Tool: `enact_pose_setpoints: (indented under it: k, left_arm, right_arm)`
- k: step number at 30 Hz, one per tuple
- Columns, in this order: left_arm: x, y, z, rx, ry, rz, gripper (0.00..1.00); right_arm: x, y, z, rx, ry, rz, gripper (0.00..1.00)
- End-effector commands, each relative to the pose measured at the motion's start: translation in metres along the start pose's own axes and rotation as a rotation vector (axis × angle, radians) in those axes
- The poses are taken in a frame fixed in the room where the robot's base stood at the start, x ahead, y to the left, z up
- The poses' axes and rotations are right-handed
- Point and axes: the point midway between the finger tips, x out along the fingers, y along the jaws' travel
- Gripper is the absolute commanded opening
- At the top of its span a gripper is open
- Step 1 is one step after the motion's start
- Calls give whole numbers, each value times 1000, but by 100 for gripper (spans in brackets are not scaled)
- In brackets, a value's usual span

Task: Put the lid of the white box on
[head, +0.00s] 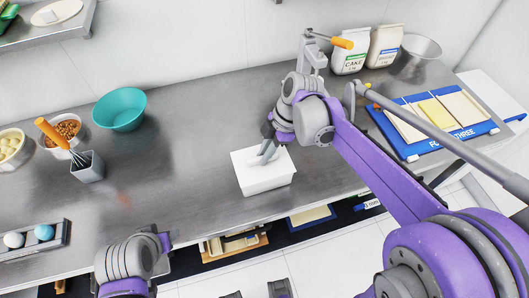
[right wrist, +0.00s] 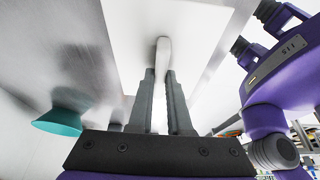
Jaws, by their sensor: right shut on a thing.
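The white box (head: 270,186) stands on the steel counter near its front edge, in the middle of the head view. Its white lid (head: 244,159) lies flat over the box top; I cannot tell whether it is fully seated or slightly above. My right gripper (head: 266,150) reaches down from above and is shut on the lid's upright handle. In the right wrist view the handle (right wrist: 163,55) stands between the two fingers (right wrist: 160,85), with the white lid (right wrist: 205,40) behind it. The box itself is hidden there.
A teal bowl (head: 120,109), a grey container with an orange-handled whisk (head: 88,166) and an egg tray (head: 35,240) stand on the left. A blue board (head: 430,150) and flour bags (head: 350,62) are on the right. The counter left of the box is clear.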

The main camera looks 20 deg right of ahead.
Motion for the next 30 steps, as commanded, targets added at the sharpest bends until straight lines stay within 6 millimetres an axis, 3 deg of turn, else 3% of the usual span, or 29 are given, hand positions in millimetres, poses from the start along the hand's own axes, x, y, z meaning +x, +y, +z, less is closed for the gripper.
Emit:
enact_pose_setpoints:
  k: [18, 19, 24, 30]
  left_arm:
    - [-1, 0, -1, 0, 1, 0, 50]
    - [-1, 0, -1, 0, 1, 0, 50]
    - [-1, 0, -1, 0, 1, 0, 50]
    - [-1, 0, -1, 0, 1, 0, 50]
  right_arm:
    - [0, 0, 0, 0, 0, 0, 0]
    - [0, 0, 0, 0, 0, 0, 18]
    - [0, 0, 0, 0, 0, 0, 49]
    - [0, 0, 0, 0, 0, 0, 51]
